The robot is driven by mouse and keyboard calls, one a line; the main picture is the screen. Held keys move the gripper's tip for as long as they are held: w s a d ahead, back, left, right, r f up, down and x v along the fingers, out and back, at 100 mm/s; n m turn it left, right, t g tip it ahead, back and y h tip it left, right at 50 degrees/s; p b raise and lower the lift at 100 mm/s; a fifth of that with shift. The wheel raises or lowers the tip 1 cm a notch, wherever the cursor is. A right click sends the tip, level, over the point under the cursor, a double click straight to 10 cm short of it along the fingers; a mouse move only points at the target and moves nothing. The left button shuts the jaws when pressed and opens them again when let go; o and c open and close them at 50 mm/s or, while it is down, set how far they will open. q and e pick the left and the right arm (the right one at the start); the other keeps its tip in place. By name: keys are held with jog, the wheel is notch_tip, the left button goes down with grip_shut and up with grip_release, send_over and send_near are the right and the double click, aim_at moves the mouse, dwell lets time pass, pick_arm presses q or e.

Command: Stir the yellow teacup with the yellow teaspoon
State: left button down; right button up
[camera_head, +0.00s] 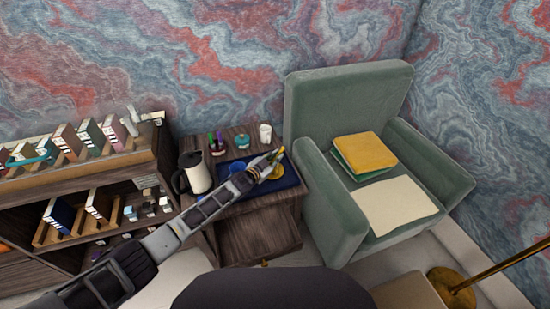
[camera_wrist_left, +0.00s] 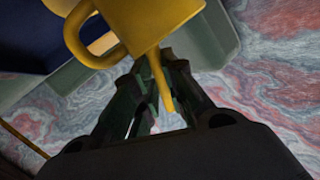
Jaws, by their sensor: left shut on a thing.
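My left gripper (camera_head: 269,164) is over the right part of a dark blue tray (camera_head: 288,183) on the small wooden side table. In the left wrist view, its fingers (camera_wrist_left: 150,105) are shut on the thin handle of the yellow teaspoon (camera_wrist_left: 159,80). The yellow teacup (camera_wrist_left: 150,22), with its looped handle (camera_wrist_left: 78,35), fills the top middle there, close beyond the fingertips. The spoon runs up to the cup's edge; its bowl is hidden, so I cannot tell how deep it sits. My right gripper is not in view.
A white kettle (camera_head: 196,173) stands left on the table (camera_head: 262,232). Pens (camera_head: 217,143), a teal pot (camera_head: 242,141) and a white cup (camera_head: 265,133) are behind the tray. A green armchair (camera_head: 345,95) stands close right; a bookshelf (camera_head: 95,172) is at left.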

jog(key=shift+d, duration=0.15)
pick_arm(q)
jog(key=shift+s+d+r+p, duration=0.1)
jog(key=shift+d+r+p, duration=0.2)
jog(key=shift+r+p, duration=0.35)
jog(key=shift+d+r+p, duration=0.3)
jog(key=shift+r+p, duration=0.15)
jog(key=shift+r, duration=0.25)
jog(key=shift+s+d+r+p, duration=0.1)
jog(key=shift+d+r+p, duration=0.2)
jog(key=shift+r+p, duration=0.35)
jog(key=shift+s+d+r+p, duration=0.1)
jog(key=shift+d+r+p, duration=0.15)
jog(key=shift+r+p, duration=0.35)
jog(key=shift+d+r+p, duration=0.3)
jog(key=shift+r+p, duration=0.15)
jog(key=shift+r, duration=0.35)
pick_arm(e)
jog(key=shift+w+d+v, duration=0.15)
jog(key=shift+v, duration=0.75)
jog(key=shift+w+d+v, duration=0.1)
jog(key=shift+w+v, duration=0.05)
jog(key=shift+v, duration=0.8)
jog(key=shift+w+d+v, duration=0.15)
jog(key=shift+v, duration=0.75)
pick_arm(q)
jog(key=shift+r, duration=0.1)
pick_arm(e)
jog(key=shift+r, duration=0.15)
